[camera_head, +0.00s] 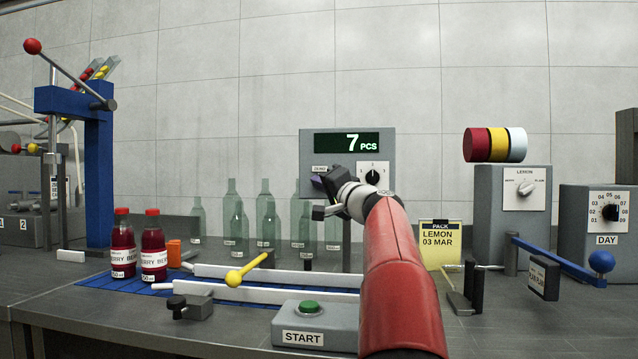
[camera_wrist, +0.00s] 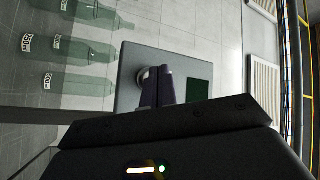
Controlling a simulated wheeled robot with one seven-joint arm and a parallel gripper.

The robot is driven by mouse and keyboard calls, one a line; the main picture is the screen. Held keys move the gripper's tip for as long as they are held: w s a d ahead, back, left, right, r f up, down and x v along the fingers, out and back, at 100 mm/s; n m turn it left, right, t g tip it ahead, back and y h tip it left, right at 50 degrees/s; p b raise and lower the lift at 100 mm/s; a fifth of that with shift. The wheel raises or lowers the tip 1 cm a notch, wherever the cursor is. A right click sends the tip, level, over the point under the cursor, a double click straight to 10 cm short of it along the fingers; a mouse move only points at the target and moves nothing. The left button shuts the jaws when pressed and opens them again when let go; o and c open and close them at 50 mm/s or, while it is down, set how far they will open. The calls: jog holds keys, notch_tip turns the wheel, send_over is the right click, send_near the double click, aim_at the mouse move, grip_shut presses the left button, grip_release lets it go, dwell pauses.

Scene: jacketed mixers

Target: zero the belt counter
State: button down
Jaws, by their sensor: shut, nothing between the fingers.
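The belt counter (camera_head: 347,147) is a grey box with a dark green display reading 7 PCS. Below the display are a small label at the left, too small to read surely, and a white dial (camera_head: 373,172) with a black pointer. My gripper (camera_head: 322,183) is shut and empty in front of the counter's lower left part, and the arm hides much below the dial. In the wrist view my shut fingers (camera_wrist: 157,88) point at the counter's face (camera_wrist: 135,62), overlapping a round pale part. The display (camera_wrist: 199,93) looks dark there. I cannot tell whether the fingers touch the counter.
Clear green bottles (camera_head: 239,225) stand behind the belt, left of the counter. Two red bottles (camera_head: 153,248) stand at the left. A START box with a green button (camera_head: 309,307) is in front. A yellow LEMON card (camera_head: 440,243) and a grey dial box (camera_head: 513,215) are at the right.

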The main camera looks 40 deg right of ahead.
jog(key=shift+w+d, duration=0.3)
jog(key=shift+w+d, duration=0.25)
jog(key=shift+d, duration=0.1)
dwell(0.8)
jog(key=shift+a, duration=0.1)
jog(key=shift+s+a+b, duration=0.5)
jog(key=shift+s+a, duration=0.05)
dwell(0.3)
jog(key=shift+s+a+b, duration=1.6)
jog(key=shift+a+b, duration=0.2)
jog(key=shift+a, duration=0.1)
